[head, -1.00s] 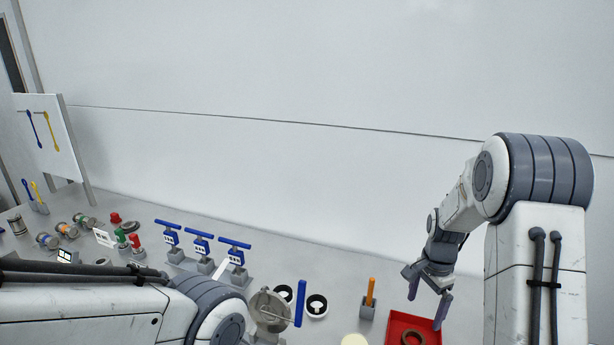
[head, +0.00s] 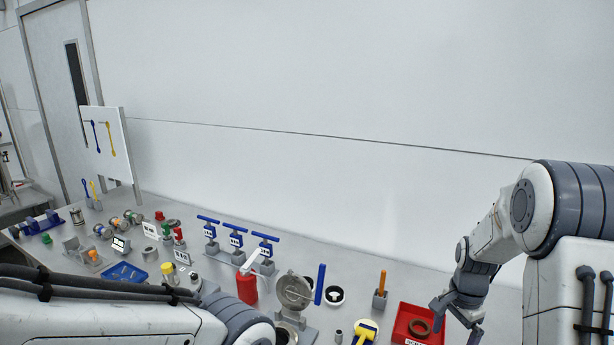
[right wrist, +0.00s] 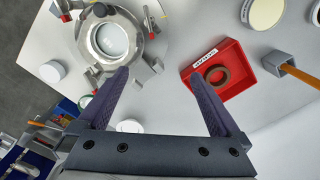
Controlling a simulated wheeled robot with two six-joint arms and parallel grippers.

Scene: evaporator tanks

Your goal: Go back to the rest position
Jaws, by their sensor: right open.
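My right gripper (head: 458,318) is open and empty, above the right end of the bench beside the red tray (head: 399,333). In the right wrist view its two fingers (right wrist: 160,95) are spread apart with nothing between them. The red tray (right wrist: 238,62) holds a brown ring (right wrist: 217,75) there. My left arm crosses the lower left of the head view, but its gripper is not visible.
Blue-handled valves (head: 236,240), a red extinguisher-like bottle (head: 246,288), an open-lidded metal vessel (head: 293,292) and an orange-handled tool (head: 382,281) stand on the bench. A metal flanged vessel (right wrist: 84,42) lies near the right gripper. A wall rises behind.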

